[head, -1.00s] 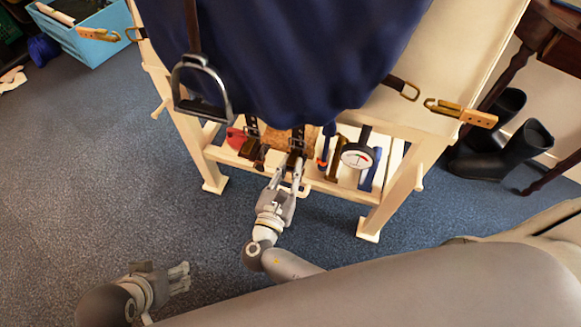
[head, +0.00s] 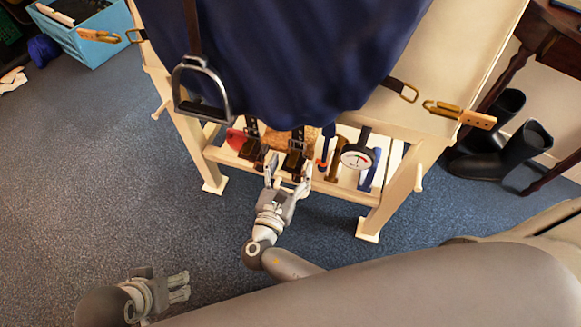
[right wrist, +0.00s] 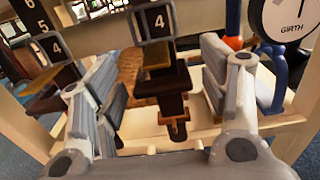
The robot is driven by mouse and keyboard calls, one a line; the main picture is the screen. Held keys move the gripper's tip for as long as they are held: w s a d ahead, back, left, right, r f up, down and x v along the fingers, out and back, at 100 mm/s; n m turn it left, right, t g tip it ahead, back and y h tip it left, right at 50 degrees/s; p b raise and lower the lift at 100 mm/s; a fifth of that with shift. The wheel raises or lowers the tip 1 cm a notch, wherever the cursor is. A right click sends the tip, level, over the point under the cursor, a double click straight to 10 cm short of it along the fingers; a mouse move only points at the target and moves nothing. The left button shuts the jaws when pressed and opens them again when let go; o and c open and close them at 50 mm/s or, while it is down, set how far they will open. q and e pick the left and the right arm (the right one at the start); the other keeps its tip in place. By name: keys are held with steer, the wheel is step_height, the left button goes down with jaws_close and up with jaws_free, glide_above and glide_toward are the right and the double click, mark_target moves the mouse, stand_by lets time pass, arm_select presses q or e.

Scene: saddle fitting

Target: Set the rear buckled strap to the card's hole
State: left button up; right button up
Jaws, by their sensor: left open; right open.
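Two dark buckled straps hang under the blue cloth at the stand's shelf: a left one (head: 253,135) and a right one (head: 298,140). I cannot tell which is the rear strap. My right gripper (head: 287,177) is open, its fingers either side of the right strap's lower end and apart from it. My left gripper (head: 185,287) is open and empty, low over the floor. I cannot make out the card.
A round gauge marked GIRTH (right wrist: 287,22) stands right of the straps, also in the head view (head: 357,157). The pale wooden stand (head: 400,190) has legs both sides. A stirrup (head: 200,90) hangs at left. Black boots (head: 510,150) stand right.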

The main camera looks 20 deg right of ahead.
steer(key=v, duration=1.2)
stand_by(0.8)
